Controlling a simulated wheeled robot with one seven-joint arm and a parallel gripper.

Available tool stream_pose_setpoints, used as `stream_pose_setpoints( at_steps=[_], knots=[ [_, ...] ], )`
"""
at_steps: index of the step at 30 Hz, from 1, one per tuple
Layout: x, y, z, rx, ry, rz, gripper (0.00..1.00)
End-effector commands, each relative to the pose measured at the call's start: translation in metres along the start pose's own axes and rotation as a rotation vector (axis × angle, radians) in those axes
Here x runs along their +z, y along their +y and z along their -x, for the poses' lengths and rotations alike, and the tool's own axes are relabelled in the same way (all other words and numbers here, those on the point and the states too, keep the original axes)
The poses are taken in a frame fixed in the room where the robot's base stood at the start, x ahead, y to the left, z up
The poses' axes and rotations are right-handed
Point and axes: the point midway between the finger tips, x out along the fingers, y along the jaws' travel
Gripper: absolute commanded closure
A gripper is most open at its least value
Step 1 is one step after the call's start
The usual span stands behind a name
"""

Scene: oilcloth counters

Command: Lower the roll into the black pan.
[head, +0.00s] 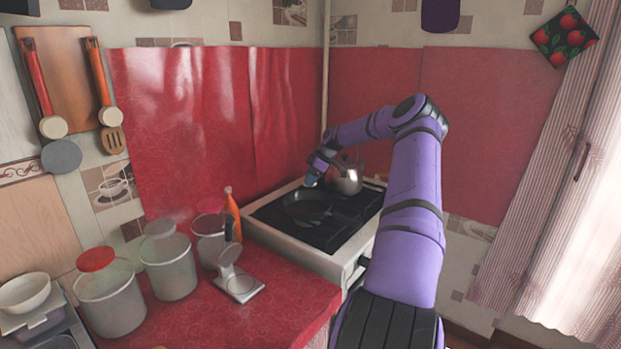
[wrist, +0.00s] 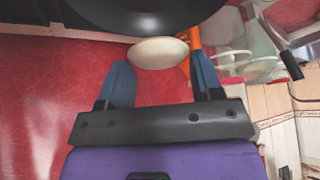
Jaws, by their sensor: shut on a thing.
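The black pan (head: 305,208) sits on the dark stove top (head: 340,232). Its dark rim also fills the top of the wrist view (wrist: 150,20). The roll (wrist: 158,53) is a pale, smooth oval between the blue fingertips of my gripper (wrist: 160,64), which is shut on it. In the head view my gripper (head: 312,176) is above the far side of the pan; the roll cannot be made out there. In the wrist view the roll lies close against the pan's edge in the picture. I cannot tell whether they touch.
A metal kettle (head: 348,180) stands on the stove just right of my gripper. An orange bottle (head: 232,212), clear canisters (head: 168,268) and a small scale-like stand (head: 238,286) are on the red counter (head: 275,310) to the left. A red wall covering rises behind.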

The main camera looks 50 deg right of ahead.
Motion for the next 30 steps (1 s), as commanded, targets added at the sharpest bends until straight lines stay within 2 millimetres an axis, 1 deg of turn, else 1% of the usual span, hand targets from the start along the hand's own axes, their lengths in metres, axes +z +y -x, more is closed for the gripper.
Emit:
stream_pose_setpoints(
  at_steps=[30],
  knots=[
    [0.022, 0.0, -0.038, 0.0, 0.0, 0.0, 0.67]
  ],
)
